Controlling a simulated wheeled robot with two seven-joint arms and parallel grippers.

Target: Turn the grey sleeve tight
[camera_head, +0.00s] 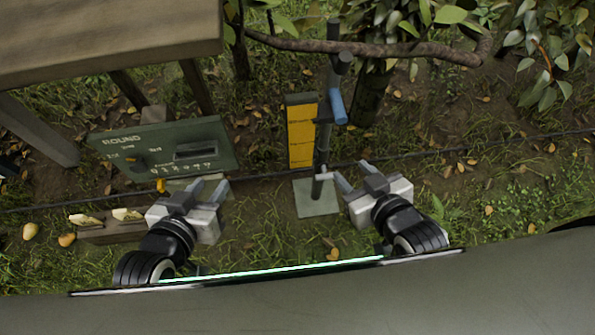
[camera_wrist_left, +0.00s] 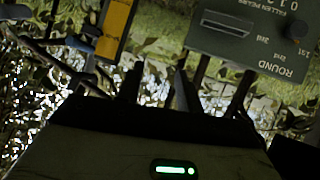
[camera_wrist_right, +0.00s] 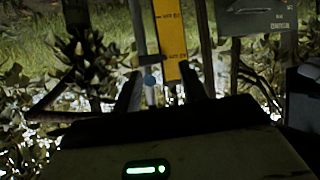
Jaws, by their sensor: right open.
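A grey metal stand (camera_head: 323,140) rises from a pale square base plate. A blue cylinder (camera_head: 338,106) sits on its upper part, and a dark grey cylindrical piece (camera_head: 344,58) is above that. A short light grey cross piece (camera_head: 325,176) is low on the post. I cannot tell for certain which grey piece is the sleeve. My right gripper (camera_head: 351,172) is open and empty, just right of the lower post in the head view. My left gripper (camera_head: 208,186) is open and empty, left of the stand.
A yellow marked panel (camera_head: 301,130) stands behind the post. A green board (camera_head: 170,148) marked ROUND is at left, under a wooden tabletop (camera_head: 100,35). Pears lie at lower left. A branch (camera_head: 370,46) crosses above, and a thin dark line runs across the ground.

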